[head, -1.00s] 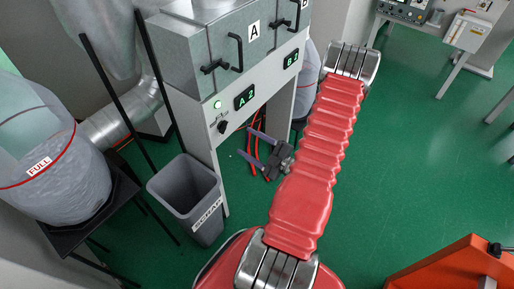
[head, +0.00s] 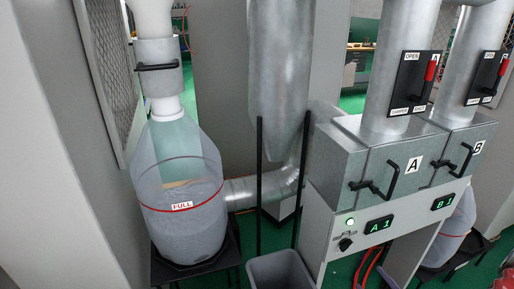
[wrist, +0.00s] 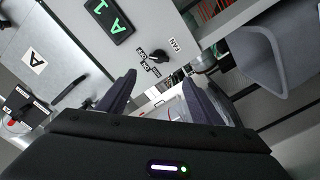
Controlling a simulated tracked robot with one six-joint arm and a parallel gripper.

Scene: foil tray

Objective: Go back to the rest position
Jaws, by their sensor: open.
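My gripper (wrist: 158,88) shows in the wrist view with its two dark fingers spread apart. Nothing is between the fingertips. It hangs in front of the grey control panel, near the black FAN knob (wrist: 158,56) and the green A 1 display (wrist: 122,20). I cannot tell whether it touches the panel. In the head view the arm is almost wholly out of the picture, so its pose is hidden there. The knob (head: 345,244) and the display (head: 379,225) show there on the panel's front.
A grey bin (head: 282,272) stands below the panel; it also shows in the wrist view (wrist: 270,65). A bag marked FULL (head: 182,225) stands on a black stand at left. Black posts (head: 260,190) stand between. Metal housings A and B (head: 400,160) carry handles and ducts.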

